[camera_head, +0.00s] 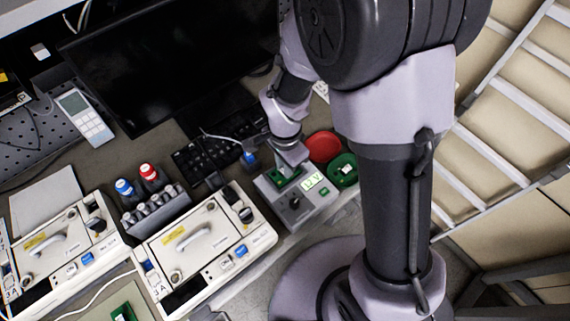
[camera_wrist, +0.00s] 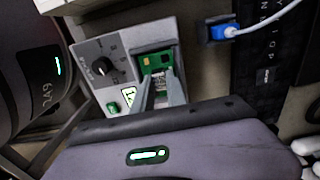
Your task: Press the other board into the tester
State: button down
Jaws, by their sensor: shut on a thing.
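The tester (camera_head: 306,193) is a grey box with a dark knob and a small lit display reading about 12 V, standing right of the infusion pumps. It also shows in the wrist view (camera_wrist: 117,46). A green board (camera_wrist: 156,62) lies at the tester's recessed slot. My gripper (camera_wrist: 163,88) is over that slot, its fingers shut on the board. In the head view my gripper (camera_head: 291,158) hides part of the board (camera_head: 285,177). I cannot tell how deep the board sits. Another green board (camera_head: 124,312) shows at the bottom edge of the head view.
A red dish (camera_head: 323,147) and a green dish (camera_head: 343,170) are right of the tester. A keyboard (camera_head: 212,150) and a blue plug (camera_wrist: 229,31) lie close behind.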

jog(key=shift+f, duration=0.1)
dwell(0.3)
jog(key=c, duration=1.3)
grip_release()
jog(key=shift+o, duration=0.2)
notch_tip(320, 180, up, 7)
jog(key=p, duration=0.5)
jog(key=shift+r, duration=0.2)
jog(key=shift+f, duration=0.15)
